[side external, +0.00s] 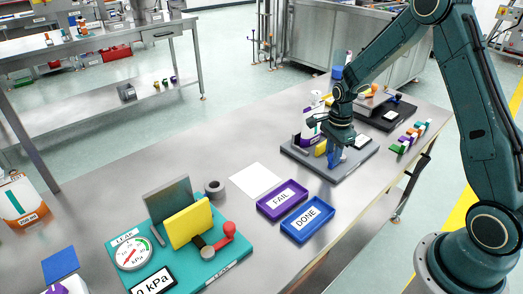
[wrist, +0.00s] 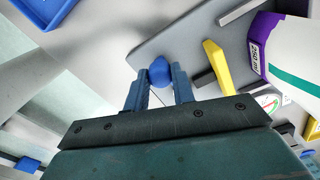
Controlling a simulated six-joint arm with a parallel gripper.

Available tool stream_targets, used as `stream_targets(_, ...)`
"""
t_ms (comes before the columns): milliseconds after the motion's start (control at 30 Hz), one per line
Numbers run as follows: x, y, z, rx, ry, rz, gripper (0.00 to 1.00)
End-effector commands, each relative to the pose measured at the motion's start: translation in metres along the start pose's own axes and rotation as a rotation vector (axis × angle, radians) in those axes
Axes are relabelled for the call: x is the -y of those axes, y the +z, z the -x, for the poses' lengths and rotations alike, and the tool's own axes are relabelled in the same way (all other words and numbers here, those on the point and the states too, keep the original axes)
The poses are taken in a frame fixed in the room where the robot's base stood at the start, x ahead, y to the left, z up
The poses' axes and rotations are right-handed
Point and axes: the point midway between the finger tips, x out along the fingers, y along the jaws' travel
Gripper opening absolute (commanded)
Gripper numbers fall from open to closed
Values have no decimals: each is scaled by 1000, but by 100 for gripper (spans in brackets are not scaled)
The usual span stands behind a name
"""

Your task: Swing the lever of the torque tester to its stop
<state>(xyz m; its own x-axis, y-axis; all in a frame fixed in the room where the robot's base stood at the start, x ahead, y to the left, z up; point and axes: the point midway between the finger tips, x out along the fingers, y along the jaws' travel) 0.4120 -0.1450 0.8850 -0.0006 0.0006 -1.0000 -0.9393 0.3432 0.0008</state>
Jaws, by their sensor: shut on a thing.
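The torque tester appears to be the grey-plated device (side external: 303,160) on the bench, under my gripper (side external: 335,156). In the wrist view its grey plate (wrist: 185,42) carries a yellow bar (wrist: 217,66) and a dial (wrist: 268,101). A white bottle (wrist: 295,50) with a purple "250 ml" label stands at the device. The rest of the lever is hidden.
A teal tester (side external: 215,262) with a yellow plate and red knob stands at the front left. A purple FAIL tray (side external: 263,207) and a blue DONE tray (side external: 292,231) lie in front. A black device (side external: 400,114) and small coloured pieces (side external: 411,136) are behind to the right.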

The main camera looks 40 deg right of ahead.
Motion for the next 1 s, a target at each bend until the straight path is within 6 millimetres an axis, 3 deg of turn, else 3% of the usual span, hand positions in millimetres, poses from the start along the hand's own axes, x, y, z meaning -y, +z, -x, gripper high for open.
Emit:
stream_targets(600,6,1,2,-1,-6,-61,0)
stream_targets(633,6,1,2,-1,-7,-60,31)
stream_targets(700,5,1,2,0,-6,-60,44)
stream_targets(1000,4,1,1,0,-2,-58,47)
